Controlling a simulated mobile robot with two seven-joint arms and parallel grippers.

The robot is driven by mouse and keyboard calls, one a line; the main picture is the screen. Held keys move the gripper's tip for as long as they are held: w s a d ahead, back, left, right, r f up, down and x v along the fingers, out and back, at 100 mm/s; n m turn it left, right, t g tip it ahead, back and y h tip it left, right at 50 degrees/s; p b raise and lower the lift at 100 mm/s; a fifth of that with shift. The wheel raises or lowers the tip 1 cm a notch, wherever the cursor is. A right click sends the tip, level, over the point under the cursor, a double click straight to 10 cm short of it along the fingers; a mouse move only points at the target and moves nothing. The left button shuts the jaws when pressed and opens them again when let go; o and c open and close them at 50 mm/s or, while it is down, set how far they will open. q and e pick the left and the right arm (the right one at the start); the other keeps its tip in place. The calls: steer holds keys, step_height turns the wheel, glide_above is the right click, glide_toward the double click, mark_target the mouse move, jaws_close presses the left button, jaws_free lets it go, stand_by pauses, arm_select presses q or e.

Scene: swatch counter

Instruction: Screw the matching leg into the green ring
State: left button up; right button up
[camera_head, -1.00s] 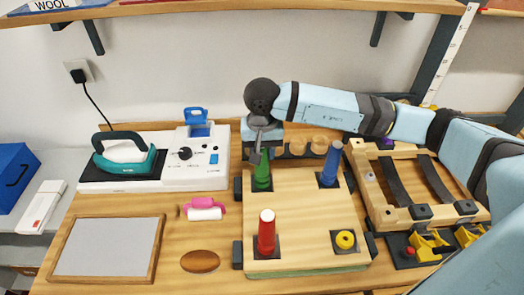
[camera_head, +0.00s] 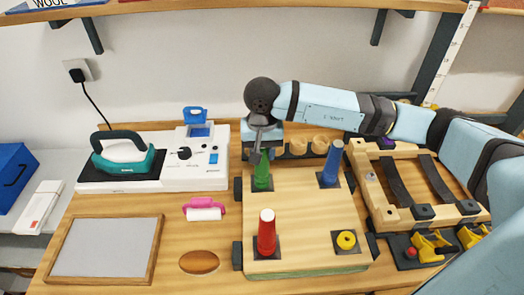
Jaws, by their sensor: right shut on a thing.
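A square wooden board (camera_head: 300,212) lies on the counter with a dark pad near each corner. A green leg (camera_head: 262,177) stands at its far left corner. My right gripper (camera_head: 257,157) is over that leg from above, shut on its upper end. The green ring cannot be made out at the leg's foot. A blue leg (camera_head: 331,164) stands at the far right corner and a red leg (camera_head: 267,232) at the near left. A yellow ring (camera_head: 346,240) sits at the near right corner with no leg in it. My left gripper is out of view.
A wooden frame with dark straps (camera_head: 395,213) stands right of the board, with yellow parts (camera_head: 428,246) before it. Left are a teal iron (camera_head: 128,157) on a white station, a pink-handled roller (camera_head: 205,210) and a grey framed panel (camera_head: 108,247). A shelf hangs above.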

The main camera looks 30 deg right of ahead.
steer(key=shift+f, duration=0.1)
steer(key=shift+m+b, duration=0.45)
steer(key=shift+m, duration=0.25)
steer(key=m+b, duration=0.1)
steer(key=m, duration=0.3)
steer(key=shift+m, duration=0.3)
steer(key=m, duration=0.9)
steer(key=o, duration=0.7)
